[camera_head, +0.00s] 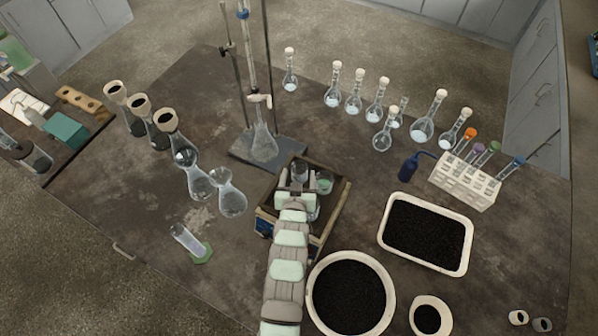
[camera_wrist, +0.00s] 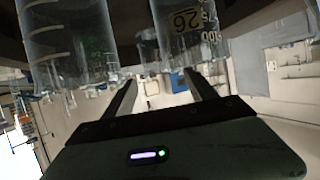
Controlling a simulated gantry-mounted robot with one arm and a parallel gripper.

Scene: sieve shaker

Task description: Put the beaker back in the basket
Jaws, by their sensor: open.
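The basket (camera_head: 341,205) is a wooden, open-topped box near the middle of the table in the head view. Clear beakers stand in it; one (camera_head: 325,183) with a greenish tint shows at its back right. My gripper (camera_head: 297,177) is over the basket and hides part of its inside. In the wrist view my gripper (camera_wrist: 161,80) has its two fingers apart. A beaker with a "26" label (camera_wrist: 188,30) is just beyond the fingertips; I cannot tell whether they touch it. Another graduated beaker (camera_wrist: 68,45) is at the left. Which is the task's beaker is unclear.
A burette stand (camera_head: 238,150) with a flask is behind the basket. Hourglass-shaped glassware (camera_head: 230,200) is to the left. A black-filled tray (camera_head: 427,234), a large round bowl (camera_head: 387,300) and a tube rack (camera_head: 465,185) are to the right.

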